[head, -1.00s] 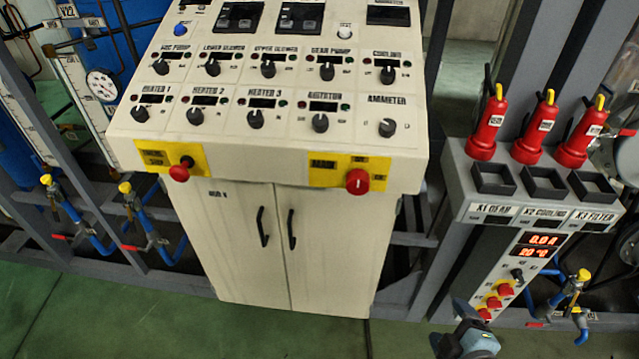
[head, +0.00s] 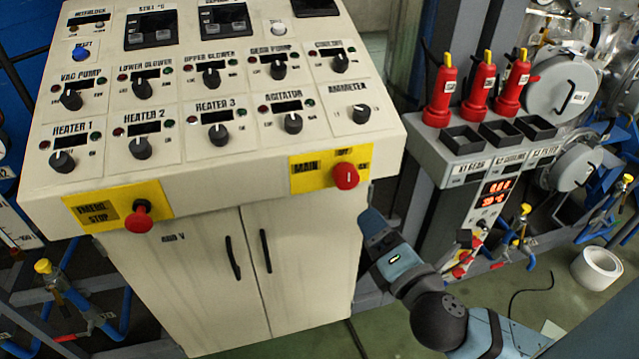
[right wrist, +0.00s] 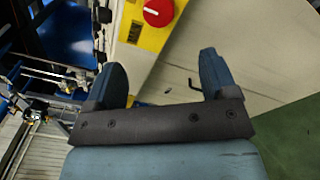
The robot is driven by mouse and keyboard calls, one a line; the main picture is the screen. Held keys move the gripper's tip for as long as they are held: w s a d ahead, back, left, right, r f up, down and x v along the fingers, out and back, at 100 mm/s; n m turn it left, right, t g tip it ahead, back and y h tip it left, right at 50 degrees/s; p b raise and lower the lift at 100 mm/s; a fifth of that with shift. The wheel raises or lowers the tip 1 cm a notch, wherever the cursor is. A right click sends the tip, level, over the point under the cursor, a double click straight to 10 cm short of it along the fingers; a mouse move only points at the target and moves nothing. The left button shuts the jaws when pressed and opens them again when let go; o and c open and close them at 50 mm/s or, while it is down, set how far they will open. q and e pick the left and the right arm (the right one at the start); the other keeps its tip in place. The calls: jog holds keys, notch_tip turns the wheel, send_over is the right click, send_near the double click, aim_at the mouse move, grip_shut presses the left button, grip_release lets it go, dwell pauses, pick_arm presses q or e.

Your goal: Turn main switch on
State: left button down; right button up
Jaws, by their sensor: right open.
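The main switch is a red round knob (head: 345,176) on a yellow plate marked MAIN (head: 316,169), at the lower right of the cream control cabinet's panel. Its white mark stands upright. In the right wrist view, the red knob (right wrist: 158,12) and its yellow plate (right wrist: 151,36) are at the top, beyond the fingertips. My right gripper (head: 371,222) is just below and right of the knob in the head view, apart from it. In the right wrist view its two fingers (right wrist: 160,67) are spread with nothing between them. My left gripper is not in view.
A red emergency stop button (head: 139,219) sits at the panel's left. Black knobs (head: 293,123) line the panel above. A grey unit (head: 425,147) with red plugs (head: 479,84) stands to the right. A white tape roll (head: 597,268) lies on the green floor.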

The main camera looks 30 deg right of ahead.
jog(key=b, duration=0.5)
send_near(349, 182)
jog(key=w, duration=0.2)
jog(key=shift+w+d+r+p, duration=0.15)
jog(key=shift+w+p, duration=0.2)
jog(key=shift+w, duration=0.25)
jog(key=shift+w+d+p, duration=0.2)
jog(key=shift+w+p, duration=0.1)
jog(key=shift+w, duration=0.3)
jog(key=w, duration=0.5)
jog(key=shift+w+d, duration=0.1)
jog(key=shift+d, duration=0.3)
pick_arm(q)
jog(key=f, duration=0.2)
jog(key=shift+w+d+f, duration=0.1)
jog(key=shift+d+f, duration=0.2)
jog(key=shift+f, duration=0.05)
pick_arm(e)
jog(key=shift+w, duration=0.4)
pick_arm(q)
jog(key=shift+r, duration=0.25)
pick_arm(e)
jog(key=c, duration=0.9)
